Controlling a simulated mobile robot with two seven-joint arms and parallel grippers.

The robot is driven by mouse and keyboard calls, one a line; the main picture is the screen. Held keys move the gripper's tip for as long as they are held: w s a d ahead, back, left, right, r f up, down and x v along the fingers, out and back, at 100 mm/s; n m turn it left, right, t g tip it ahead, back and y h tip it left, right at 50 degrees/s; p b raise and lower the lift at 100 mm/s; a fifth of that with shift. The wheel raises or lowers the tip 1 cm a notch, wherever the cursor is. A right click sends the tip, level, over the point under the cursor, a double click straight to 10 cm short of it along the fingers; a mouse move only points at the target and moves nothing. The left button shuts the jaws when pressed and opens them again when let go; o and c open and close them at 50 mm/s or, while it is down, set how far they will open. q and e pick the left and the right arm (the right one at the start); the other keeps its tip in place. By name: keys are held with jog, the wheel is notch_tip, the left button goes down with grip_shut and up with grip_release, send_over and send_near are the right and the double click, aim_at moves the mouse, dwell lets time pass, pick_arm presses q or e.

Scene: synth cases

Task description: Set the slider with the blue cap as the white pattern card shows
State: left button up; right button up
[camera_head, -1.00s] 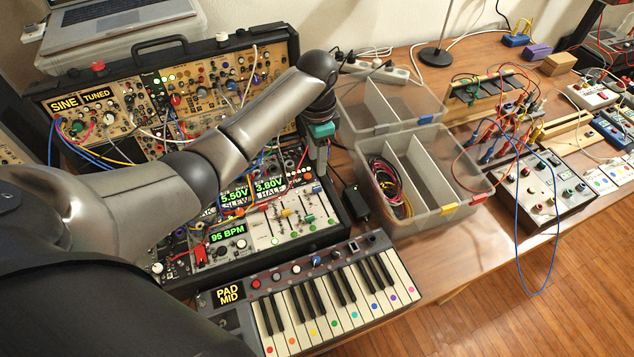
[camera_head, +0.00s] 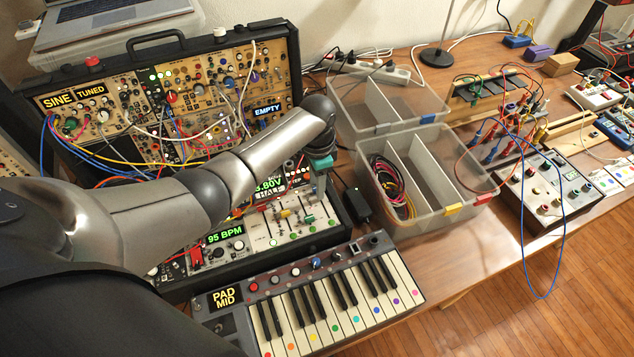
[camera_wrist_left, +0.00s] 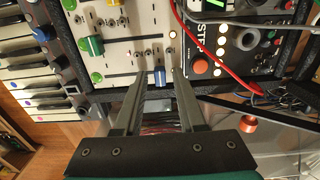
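The blue cap (camera_wrist_left: 160,77) sits on a slider of the white panel, between the fingertips of my left gripper (camera_wrist_left: 158,73) in the left wrist view. The gripper is open, with a gap on both sides of the cap. In the head view my left gripper (camera_head: 322,186) points down at the panel's far right corner; I cannot make out the blue cap there. A green cap (camera_wrist_left: 91,46) and a yellow cap (camera_wrist_left: 113,3) sit on neighbouring sliders. My right gripper is out of view.
A keyboard (camera_head: 335,297) lies in front of the panel. A divided clear bin (camera_head: 437,225) stands to the right, with a black adapter (camera_head: 357,205) between. A red cable (camera_wrist_left: 222,75) runs close by the gripper in the wrist view. Patch cables crowd the rack (camera_head: 205,75) behind.

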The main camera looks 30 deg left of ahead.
pick_arm(q)
grip_shut()
dwell(1.2)
